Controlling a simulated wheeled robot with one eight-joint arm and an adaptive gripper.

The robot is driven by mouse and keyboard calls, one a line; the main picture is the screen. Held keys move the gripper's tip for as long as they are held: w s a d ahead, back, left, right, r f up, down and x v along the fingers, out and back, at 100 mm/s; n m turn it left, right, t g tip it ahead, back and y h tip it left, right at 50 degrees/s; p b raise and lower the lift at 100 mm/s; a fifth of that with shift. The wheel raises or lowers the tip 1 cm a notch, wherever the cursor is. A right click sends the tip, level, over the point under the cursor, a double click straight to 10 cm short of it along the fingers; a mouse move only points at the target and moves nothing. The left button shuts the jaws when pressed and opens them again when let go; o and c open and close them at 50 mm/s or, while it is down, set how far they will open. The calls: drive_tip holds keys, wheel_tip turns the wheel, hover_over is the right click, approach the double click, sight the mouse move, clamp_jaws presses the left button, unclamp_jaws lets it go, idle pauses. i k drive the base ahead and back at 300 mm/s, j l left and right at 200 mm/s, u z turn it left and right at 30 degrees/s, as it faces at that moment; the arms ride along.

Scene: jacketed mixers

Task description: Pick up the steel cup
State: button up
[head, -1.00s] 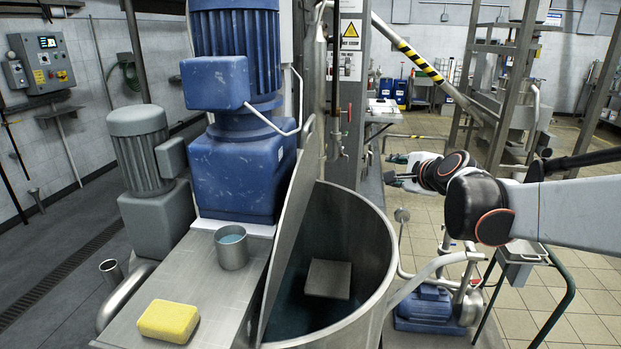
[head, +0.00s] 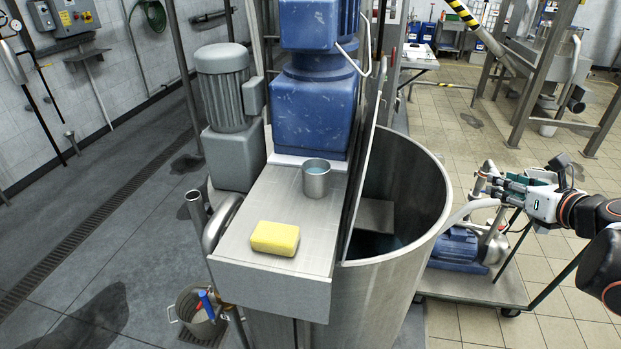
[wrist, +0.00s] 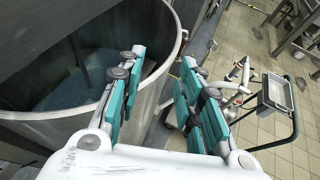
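The steel cup (head: 316,178) stands upright on the flat steel ledge (head: 290,207) beside the mixing vessel, in front of the blue motor. It holds something bluish. My gripper (head: 482,186) is well to the right of the cup, beyond the vessel's right rim in the head view. In the wrist view my gripper (wrist: 155,95) has its two teal-padded fingers spread apart with nothing between them. The cup does not show in the wrist view.
A yellow sponge (head: 275,238) lies on the ledge in front of the cup. The open vessel (head: 405,200) and its upright lid stand between cup and gripper. The blue motor (head: 315,115) rises behind the cup. A bucket (head: 199,312) stands on the floor at lower left.

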sight(316, 172)
drive_tip(key=j+z, duration=0.1)
drive_tip(key=j, duration=0.6)
drive_tip(key=j+z, duration=0.1)
drive_tip(key=j, duration=0.55)
drive_tip(key=k+j+z, duration=0.15)
drive_tip(key=j, duration=0.55)
drive_tip(key=j+z, duration=0.1)
drive_tip(key=j, duration=0.6)
